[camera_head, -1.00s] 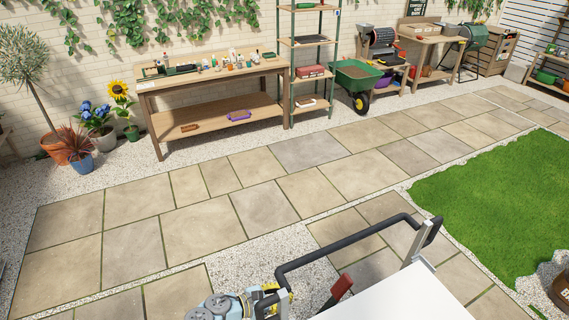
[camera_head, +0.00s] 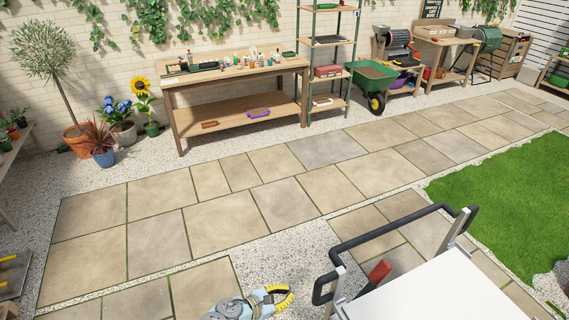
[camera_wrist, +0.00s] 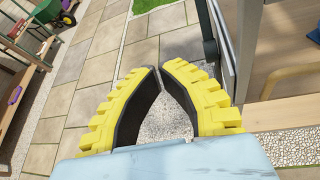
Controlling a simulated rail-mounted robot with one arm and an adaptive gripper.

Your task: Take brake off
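A cart with a white top (camera_head: 430,290) and a black push handle (camera_head: 395,232) stands at the lower right of the head view. My gripper (camera_head: 291,293) is at the bottom of the head view, left of the cart and apart from the lever. In the wrist view its yellow fingers (camera_wrist: 159,68) have their tips together, with nothing between them. The cart's handle (camera_wrist: 209,45) shows right of the fingers there.
Paving and gravel around the cart are mostly clear. A workbench (camera_head: 235,75), a shelf rack (camera_head: 325,72) and a green wheelbarrow (camera_head: 375,76) stand along the back wall. A lawn (camera_head: 500,190) lies to the right. Potted plants stand at the left.

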